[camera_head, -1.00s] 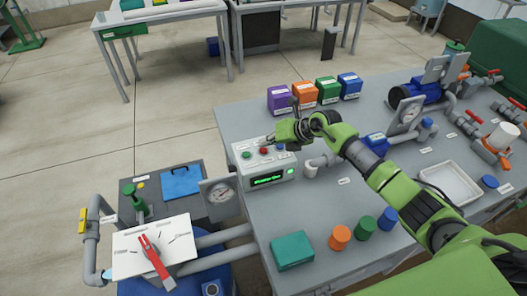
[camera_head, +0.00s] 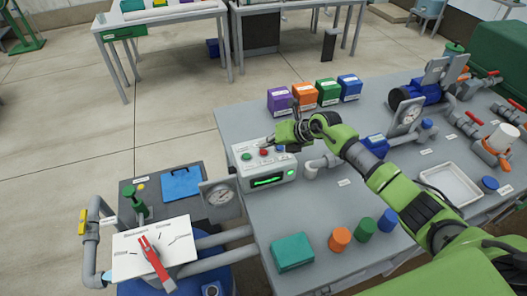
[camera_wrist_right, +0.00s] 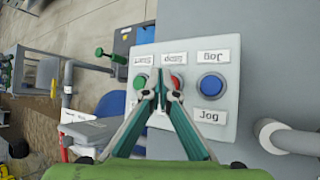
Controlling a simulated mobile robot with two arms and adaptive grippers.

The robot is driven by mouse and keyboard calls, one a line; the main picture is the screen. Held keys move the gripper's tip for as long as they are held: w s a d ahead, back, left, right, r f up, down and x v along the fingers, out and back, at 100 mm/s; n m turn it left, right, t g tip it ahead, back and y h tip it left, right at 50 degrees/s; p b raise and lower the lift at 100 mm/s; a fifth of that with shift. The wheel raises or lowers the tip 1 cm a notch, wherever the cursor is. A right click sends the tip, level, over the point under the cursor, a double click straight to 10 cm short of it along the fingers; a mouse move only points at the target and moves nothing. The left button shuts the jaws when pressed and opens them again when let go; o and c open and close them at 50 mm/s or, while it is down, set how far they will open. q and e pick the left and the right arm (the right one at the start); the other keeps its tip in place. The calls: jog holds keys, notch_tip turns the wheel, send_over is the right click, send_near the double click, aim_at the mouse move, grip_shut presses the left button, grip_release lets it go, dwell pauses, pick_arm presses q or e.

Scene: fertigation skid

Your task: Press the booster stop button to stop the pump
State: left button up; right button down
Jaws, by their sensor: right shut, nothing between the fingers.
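The grey control box (camera_head: 284,176) stands at the left end of the bench with a lit green display on its front. On its top are a green button (camera_head: 246,156), a red button (camera_head: 264,152) and a blue button. In the right wrist view, the red button (camera_wrist_right: 178,83) sits under a label reading Stop, between the green button (camera_wrist_right: 141,82) and the blue button (camera_wrist_right: 211,85). My right gripper (camera_wrist_right: 161,76) is shut and empty. Its fingertips overlap the left side of the red button in that view; contact cannot be told. My left gripper is out of view.
Purple, orange, green and blue boxes (camera_head: 304,95) stand behind the control box. A gauge (camera_head: 221,197) is left of it, and a grey pipe elbow (camera_head: 313,168) right. A teal box (camera_head: 292,251) and coloured caps are near the front edge. The bench (camera_head: 285,215) before the box is clear.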

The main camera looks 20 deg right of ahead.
aim_at(266, 152)
jog(key=shift+f, duration=0.4)
jog(key=shift+f+b, duration=0.45)
jog(key=shift+b, duration=0.05)
dwell(0.6)
dwell(0.3)
jog(key=shift+r+p, duration=0.75)
jog(key=shift+r, duration=0.1)
notch_tip(266, 152, up, 5)
jog(key=p, duration=0.4)
